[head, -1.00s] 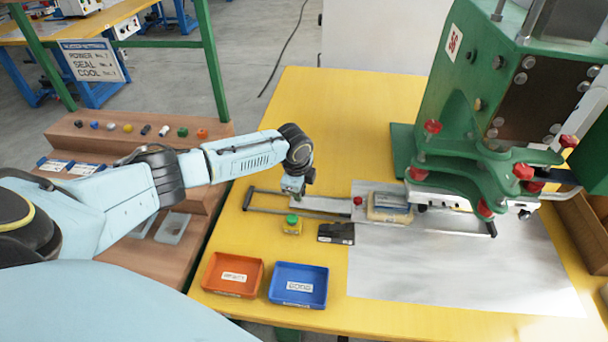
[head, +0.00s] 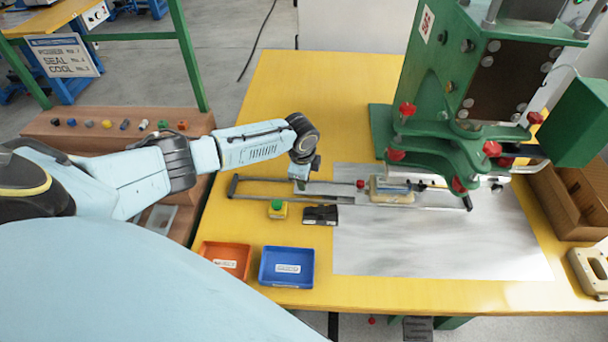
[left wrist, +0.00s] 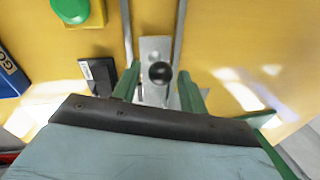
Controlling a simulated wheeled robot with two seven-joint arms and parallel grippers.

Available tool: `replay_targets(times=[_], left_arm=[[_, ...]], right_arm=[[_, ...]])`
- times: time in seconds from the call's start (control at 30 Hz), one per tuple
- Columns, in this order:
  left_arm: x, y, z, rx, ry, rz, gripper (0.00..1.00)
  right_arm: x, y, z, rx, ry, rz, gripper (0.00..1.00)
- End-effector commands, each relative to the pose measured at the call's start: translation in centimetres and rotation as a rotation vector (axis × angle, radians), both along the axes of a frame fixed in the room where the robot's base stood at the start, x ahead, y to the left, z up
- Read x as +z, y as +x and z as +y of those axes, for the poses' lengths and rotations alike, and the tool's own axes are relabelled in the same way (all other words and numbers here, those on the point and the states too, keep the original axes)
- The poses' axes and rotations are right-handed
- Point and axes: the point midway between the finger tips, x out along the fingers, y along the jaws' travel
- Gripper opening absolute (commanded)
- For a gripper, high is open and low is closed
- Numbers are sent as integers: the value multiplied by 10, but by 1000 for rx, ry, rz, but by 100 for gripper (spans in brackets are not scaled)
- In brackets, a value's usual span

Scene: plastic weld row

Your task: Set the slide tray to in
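The slide tray (head: 405,197) is a narrow metal carriage on two rails. It carries a tan block (head: 391,190) and has a red knob (head: 361,184) at its left. Its right part reaches under the green press. My left gripper (head: 301,187) is low over the left part of the rails. In the left wrist view, its green fingers (left wrist: 159,82) stand apart on either side of a dark round knob (left wrist: 160,72) on a metal plate (left wrist: 154,48). Gaps show beside the knob. I cannot tell whether this is the red knob. My right gripper is out of view.
The green press (head: 440,90) stands at the right. A yellow box with a green button (head: 277,209) and a black box (head: 320,215) lie in front of the rails. Orange (head: 225,259) and blue (head: 287,267) trays sit near the front edge. The back of the table is clear.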

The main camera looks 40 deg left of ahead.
Motion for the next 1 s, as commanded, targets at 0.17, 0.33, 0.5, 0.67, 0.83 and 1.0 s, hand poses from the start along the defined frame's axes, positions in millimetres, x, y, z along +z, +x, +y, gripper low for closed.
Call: replay_targets(times=[0.17, 0.33, 0.5, 0.67, 0.83, 1.0], left_arm=[[0, 0, 1, -1, 1, 0, 49], [2, 0, 1, -1, 2, 0, 49], [19, -3, 0, -2, 3, -1, 49], [53, -9, -2, -3, 2, -3, 49], [91, -16, -5, -2, 2, -2, 49], [117, -21, -7, -1, 2, -1, 49]], right_arm=[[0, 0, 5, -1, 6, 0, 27], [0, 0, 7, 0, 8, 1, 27], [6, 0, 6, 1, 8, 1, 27], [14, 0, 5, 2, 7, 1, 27], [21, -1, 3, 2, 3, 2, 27], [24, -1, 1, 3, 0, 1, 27]])
